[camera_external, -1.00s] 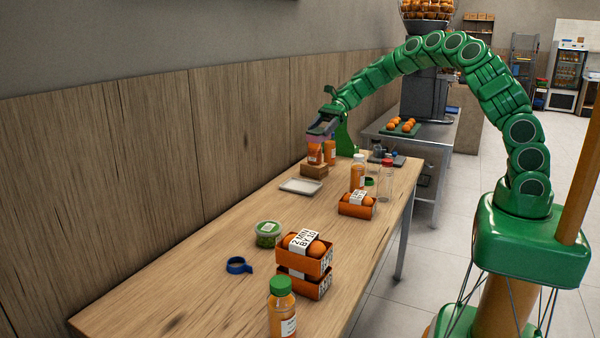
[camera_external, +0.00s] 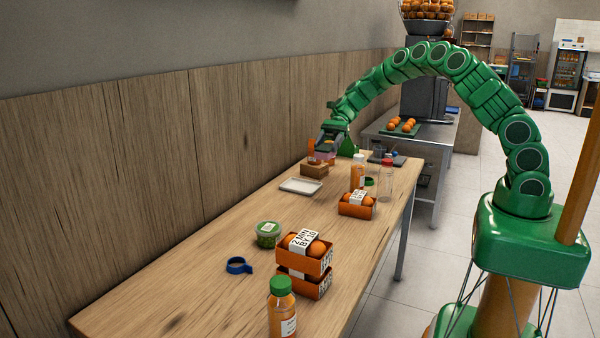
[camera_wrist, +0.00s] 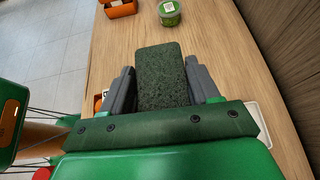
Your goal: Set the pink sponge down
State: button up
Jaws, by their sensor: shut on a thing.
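My gripper (camera_external: 326,149) is low over the far part of the wooden table, and its two grey jaws show in the wrist view (camera_wrist: 161,88). They are shut on the pink sponge (camera_external: 322,157), of which a little pink shows under the jaws in the external view. In the wrist view the sponge's face toward the camera is a dark green, rough pad (camera_wrist: 161,66). The sponge is close to a brown wooden block (camera_external: 314,170); I cannot tell whether it touches the block or the table.
A white tray (camera_external: 300,187) lies in front of the block. Orange bottles, including one (camera_external: 357,172) right of the gripper, and a clear red-capped bottle (camera_external: 386,182) stand nearby. Orange crates (camera_external: 357,209) and a green-lidded tub (camera_external: 268,234) are nearer.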

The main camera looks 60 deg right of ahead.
notch_tip(320, 180, down, 18)
jog(key=shift+r, duration=0.2)
dwell(0.8)
jog(key=o, duration=1)
jog(key=shift+f, duration=0.1)
jog(key=v, duration=1.1)
jog(key=shift+d, duration=0.15)
jog(key=shift+o, duration=0.2)
jog(key=shift+d, duration=0.2)
jog(key=shift+o, duration=1.1)
jog(key=shift+d+r, duration=0.15)
jog(key=shift+r, duration=0.2)
